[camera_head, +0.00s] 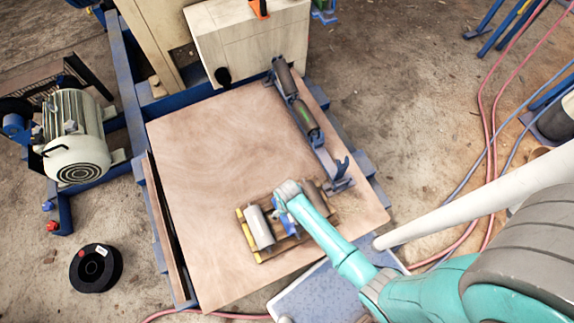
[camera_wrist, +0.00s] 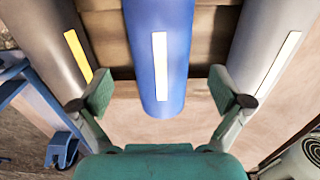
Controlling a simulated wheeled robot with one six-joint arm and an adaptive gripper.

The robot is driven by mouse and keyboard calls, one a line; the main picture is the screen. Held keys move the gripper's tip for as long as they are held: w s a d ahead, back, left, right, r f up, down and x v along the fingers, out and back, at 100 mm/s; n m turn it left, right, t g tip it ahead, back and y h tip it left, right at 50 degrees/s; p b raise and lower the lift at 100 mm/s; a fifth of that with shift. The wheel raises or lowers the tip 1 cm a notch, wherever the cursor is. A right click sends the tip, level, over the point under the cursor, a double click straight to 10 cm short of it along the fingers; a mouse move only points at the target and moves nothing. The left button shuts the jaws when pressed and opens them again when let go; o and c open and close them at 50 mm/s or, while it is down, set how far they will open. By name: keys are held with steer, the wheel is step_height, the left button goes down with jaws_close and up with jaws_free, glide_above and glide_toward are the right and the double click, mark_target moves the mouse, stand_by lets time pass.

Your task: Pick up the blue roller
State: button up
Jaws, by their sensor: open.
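The blue roller (camera_wrist: 160,35) carries a white stripe and runs up the middle of the wrist view, its rounded end toward my gripper. In the head view the blue roller (camera_head: 289,224) is mostly covered by my arm. My gripper (camera_wrist: 160,92) is open, with one green-padded finger on each side of the roller's near end. Gaps show between the pads and the roller; whether the fingers reach down to its height I cannot tell. The roller lies on a wooden rack (camera_head: 264,256) between two grey rollers.
A grey roller with a yellow stripe (camera_wrist: 45,40) lies left of the blue one, and a light grey roller with a white stripe (camera_wrist: 265,60) lies right. A blue bracket with rollers (camera_head: 306,118) stands along the board's right side. The wooden board (camera_head: 210,150) is largely clear.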

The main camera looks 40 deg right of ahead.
steer(key=shift+w+f, duration=0.1)
steer(key=shift+f, duration=2.8)
steer(key=c, duration=1.9)
steer(key=shift+r, duration=0.1)
